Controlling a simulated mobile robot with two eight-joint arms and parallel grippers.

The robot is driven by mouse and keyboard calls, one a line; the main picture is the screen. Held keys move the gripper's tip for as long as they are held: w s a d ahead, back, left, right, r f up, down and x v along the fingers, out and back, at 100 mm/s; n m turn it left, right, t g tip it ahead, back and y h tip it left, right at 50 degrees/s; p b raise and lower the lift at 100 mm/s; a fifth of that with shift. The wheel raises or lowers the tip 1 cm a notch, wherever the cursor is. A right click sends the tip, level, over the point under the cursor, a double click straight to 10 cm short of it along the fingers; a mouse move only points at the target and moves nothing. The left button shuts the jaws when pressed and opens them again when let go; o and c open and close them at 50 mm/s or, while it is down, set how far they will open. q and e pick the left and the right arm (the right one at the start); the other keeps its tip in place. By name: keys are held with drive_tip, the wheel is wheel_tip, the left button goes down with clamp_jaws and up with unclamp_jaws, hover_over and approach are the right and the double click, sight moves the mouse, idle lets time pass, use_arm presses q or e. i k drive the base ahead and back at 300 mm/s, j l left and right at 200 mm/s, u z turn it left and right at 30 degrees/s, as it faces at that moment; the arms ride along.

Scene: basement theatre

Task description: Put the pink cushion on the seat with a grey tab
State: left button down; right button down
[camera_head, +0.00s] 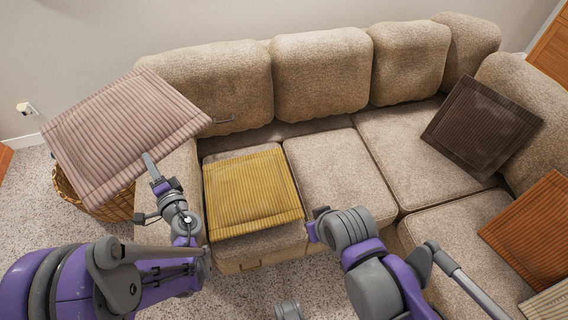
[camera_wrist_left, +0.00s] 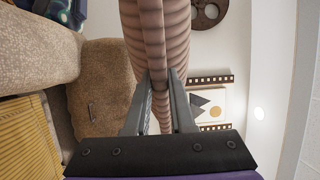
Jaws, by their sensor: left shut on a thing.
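The pink ribbed cushion (camera_head: 125,130) hangs in the air at the left, above a wicker basket and the sofa's left end. My left gripper (camera_head: 150,163) is shut on its lower edge; the left wrist view shows the fingers (camera_wrist_left: 160,100) closed on the cushion (camera_wrist_left: 155,40). A small thin grey tab (camera_head: 222,121) shows at the left backrest, and also in the left wrist view (camera_wrist_left: 91,112). The left seat (camera_head: 265,245) below it bears a yellow cushion (camera_head: 252,190). A small brownish tab (camera_head: 250,265) is on that seat's front.
A dark brown cushion (camera_head: 482,127) rests on the right corner of the sofa, and an orange cushion (camera_head: 535,230) lies at the right. The middle seat (camera_head: 325,170) is bare. The wicker basket (camera_head: 118,207) stands on the carpet beside the sofa's left end.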

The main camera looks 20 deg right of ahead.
sight(340, 179)
drive_tip(key=k+l+z, duration=0.1)
drive_tip(key=l, duration=0.35)
drive_tip(key=k+l, duration=0.15)
drive_tip(key=l, duration=0.3)
drive_tip(key=k+l+z, duration=0.15)
drive_tip(key=l, duration=0.35)
drive_tip(key=i, duration=0.05)
